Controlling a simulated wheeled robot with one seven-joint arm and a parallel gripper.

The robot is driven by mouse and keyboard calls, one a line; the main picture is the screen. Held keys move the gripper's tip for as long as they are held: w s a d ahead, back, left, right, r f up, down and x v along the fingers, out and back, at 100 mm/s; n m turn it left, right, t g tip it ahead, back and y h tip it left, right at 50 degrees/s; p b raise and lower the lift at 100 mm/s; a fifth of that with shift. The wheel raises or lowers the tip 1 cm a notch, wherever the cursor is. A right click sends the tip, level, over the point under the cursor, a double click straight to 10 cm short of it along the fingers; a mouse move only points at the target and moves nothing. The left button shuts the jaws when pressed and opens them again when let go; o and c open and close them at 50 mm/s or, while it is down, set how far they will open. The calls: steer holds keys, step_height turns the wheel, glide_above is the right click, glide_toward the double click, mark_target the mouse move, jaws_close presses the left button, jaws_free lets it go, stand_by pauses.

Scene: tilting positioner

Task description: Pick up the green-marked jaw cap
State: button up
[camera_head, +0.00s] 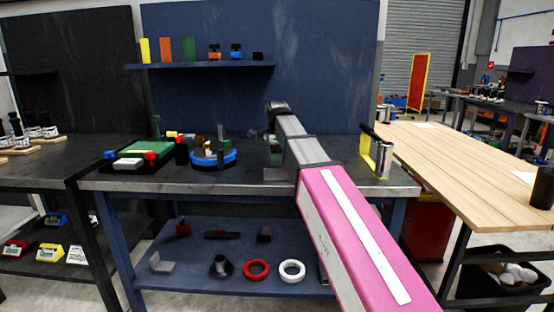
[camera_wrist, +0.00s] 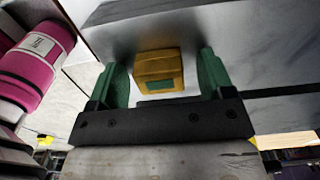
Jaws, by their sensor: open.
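The jaw cap (camera_wrist: 158,68) is a small yellow block with a green mark on its near face. In the wrist view it lies against a grey metal surface (camera_wrist: 118,36). My gripper (camera_wrist: 162,72) is open, with one green finger on each side of the cap. A gap shows between each finger and the cap, and nothing is gripped. In the head view my gripper (camera_head: 275,147) is low over the bench, right of the blue round positioner (camera_head: 214,163). I cannot make out the cap there; my arm and gripper likely hide it.
A green-topped fixture with red and blue knobs (camera_head: 143,152) stands at the bench's left. A metal cylinder (camera_head: 383,158) and a yellow piece (camera_head: 364,145) stand at its right end. A wall shelf (camera_head: 205,66) with coloured blocks is behind. The bench front left of my arm is clear.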

steer(key=shift+c, duration=0.3)
steer(key=c, duration=1)
